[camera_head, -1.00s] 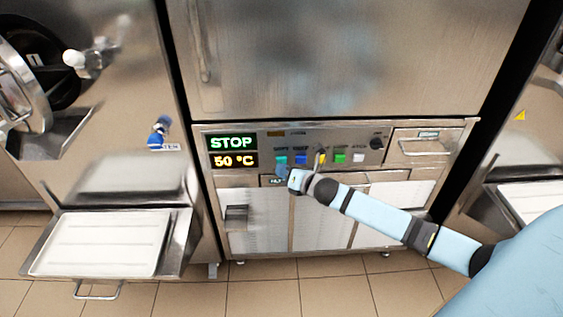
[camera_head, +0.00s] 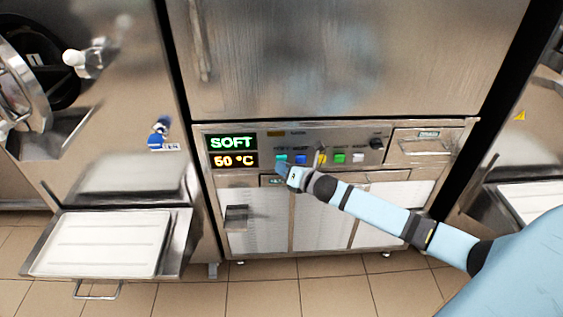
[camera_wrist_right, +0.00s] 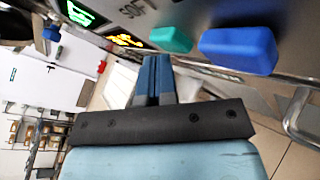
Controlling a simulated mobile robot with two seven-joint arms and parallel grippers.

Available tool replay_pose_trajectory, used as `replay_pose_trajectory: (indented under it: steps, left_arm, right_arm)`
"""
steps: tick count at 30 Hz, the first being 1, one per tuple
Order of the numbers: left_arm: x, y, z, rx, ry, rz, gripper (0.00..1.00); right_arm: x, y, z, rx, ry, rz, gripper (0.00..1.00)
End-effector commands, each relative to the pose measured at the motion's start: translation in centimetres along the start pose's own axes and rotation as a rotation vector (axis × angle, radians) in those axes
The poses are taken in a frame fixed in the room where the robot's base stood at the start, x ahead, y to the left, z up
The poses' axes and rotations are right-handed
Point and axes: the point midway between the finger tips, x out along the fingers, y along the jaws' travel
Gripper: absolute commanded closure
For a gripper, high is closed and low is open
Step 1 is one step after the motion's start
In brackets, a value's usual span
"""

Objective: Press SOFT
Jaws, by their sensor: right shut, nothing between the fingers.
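The control panel (camera_head: 376,158) is on the front of the middle steel machine. Its upper display (camera_head: 231,142) reads SOFT in green, and the lower one (camera_head: 231,160) reads 50 °C in orange. A teal button (camera_head: 281,158), labelled SOFT in the wrist view (camera_wrist_right: 170,39), is leftmost in the row. A blue button (camera_head: 301,159) is to its right. My right gripper (camera_head: 281,168) is shut and empty, its fingertips just below the teal button. In the wrist view the shut fingertips (camera_wrist_right: 154,62) point toward the teal button; I cannot tell whether they touch it. My left gripper is not in view.
A handle (camera_head: 236,217) sticks out below the panel. A tray (camera_head: 172,262) juts out at left. Tiled floor is open in front.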

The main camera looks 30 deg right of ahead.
Motion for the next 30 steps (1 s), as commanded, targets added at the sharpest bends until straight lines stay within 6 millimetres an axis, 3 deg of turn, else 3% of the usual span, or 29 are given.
replay_pose_trajectory:
  steps: [30]
  left_arm:
    - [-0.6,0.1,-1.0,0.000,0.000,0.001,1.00]
  right_arm:
    - [-1.8,1.3,-1.2,0.002,0.001,0.000,1.00]
